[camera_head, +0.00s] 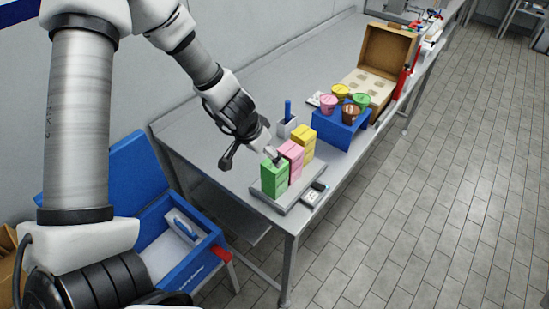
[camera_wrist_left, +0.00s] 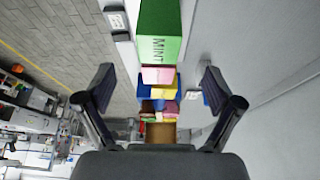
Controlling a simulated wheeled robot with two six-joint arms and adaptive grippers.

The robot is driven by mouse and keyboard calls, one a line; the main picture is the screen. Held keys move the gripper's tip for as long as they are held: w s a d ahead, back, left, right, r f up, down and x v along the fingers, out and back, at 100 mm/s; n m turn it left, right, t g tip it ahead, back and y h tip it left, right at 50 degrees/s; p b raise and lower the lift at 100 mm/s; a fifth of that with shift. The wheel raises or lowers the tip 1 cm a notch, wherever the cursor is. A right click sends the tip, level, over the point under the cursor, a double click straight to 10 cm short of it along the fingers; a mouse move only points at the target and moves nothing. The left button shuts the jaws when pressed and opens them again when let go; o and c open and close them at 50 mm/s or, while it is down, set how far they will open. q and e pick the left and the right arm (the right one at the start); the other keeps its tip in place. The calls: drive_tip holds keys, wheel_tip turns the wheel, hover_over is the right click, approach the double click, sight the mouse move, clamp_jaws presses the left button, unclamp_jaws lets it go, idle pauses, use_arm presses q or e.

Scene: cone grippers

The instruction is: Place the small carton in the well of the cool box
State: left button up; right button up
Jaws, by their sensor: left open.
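A green carton (camera_head: 274,182), a pink carton (camera_head: 291,158) and a yellow carton (camera_head: 303,143) stand in a row on a grey slab on the bench. The green one, marked MINT, shows at the top of the left wrist view (camera_wrist_left: 160,35), with the pink one (camera_wrist_left: 157,75) below it. My left gripper (camera_head: 275,155) is close to the tops of the green and pink cartons; contact cannot be told. It is open, with its fingers (camera_wrist_left: 157,80) spread wide and empty. The blue cool box (camera_head: 200,266) stands open at lower left, a white block with a handle inside. My right gripper is out of view.
The grey slab (camera_head: 294,200) has a small display beside it. A white holder with a blue-handled tool (camera_head: 287,127) stands behind the cartons. A blue stand (camera_head: 338,130) carries several tubs, with an open cardboard box (camera_head: 385,55) beyond. The bench's left part is clear.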

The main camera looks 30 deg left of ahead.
sight(275, 177)
use_arm(q)
drive_tip(key=b+x, duration=0.5)
drive_tip(key=x, duration=0.3)
drive_tip(key=shift+w+d+f+b, duration=0.1)
drive_tip(key=shift+w+d+b, duration=0.05)
drive_tip(key=shift+w+b, duration=0.2)
drive_tip(key=shift+w, duration=0.1)
drive_tip(key=shift+c, duration=0.6)
clamp_jaws()
